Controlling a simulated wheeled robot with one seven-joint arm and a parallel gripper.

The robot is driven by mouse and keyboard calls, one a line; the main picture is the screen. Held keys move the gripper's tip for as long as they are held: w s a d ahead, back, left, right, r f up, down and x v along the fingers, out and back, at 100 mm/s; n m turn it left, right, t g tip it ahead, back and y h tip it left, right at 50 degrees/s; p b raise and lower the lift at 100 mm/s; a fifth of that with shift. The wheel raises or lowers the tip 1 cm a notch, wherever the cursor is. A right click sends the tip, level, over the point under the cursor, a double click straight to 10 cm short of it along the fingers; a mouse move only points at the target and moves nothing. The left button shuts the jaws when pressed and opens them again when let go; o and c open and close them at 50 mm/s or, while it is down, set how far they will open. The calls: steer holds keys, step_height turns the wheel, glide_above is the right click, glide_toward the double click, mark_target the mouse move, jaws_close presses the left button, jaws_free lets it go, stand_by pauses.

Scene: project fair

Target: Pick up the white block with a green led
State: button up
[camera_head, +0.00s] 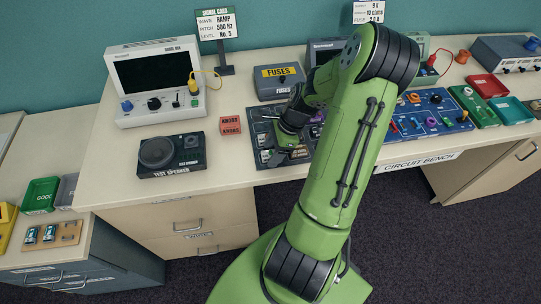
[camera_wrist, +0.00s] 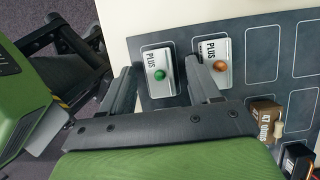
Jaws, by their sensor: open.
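The white block with a green led (camera_wrist: 159,73) lies in an outlined slot on a dark board (camera_wrist: 255,88) in the wrist view, labelled PLUS. A second white block with an orange-brown led (camera_wrist: 218,62) lies to its right, also labelled PLUS. My gripper (camera_wrist: 163,80) is open and empty; the green-led block shows between its two dark fingers, beyond them. The right finger overlaps the second block in the picture. In the head view my gripper (camera_head: 287,147) is over the board (camera_head: 262,114) on the bench; my arm hides part of the board.
A brown block (camera_wrist: 264,117) marked 47 sits on the board near the right finger. A test speaker (camera_head: 170,155), a red KNOBS box (camera_head: 230,125) and a grey FUSES box (camera_head: 278,83) stand around the board. A blue circuit panel (camera_head: 430,112) lies to the right.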

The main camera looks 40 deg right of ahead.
steer(key=c, duration=1.1)
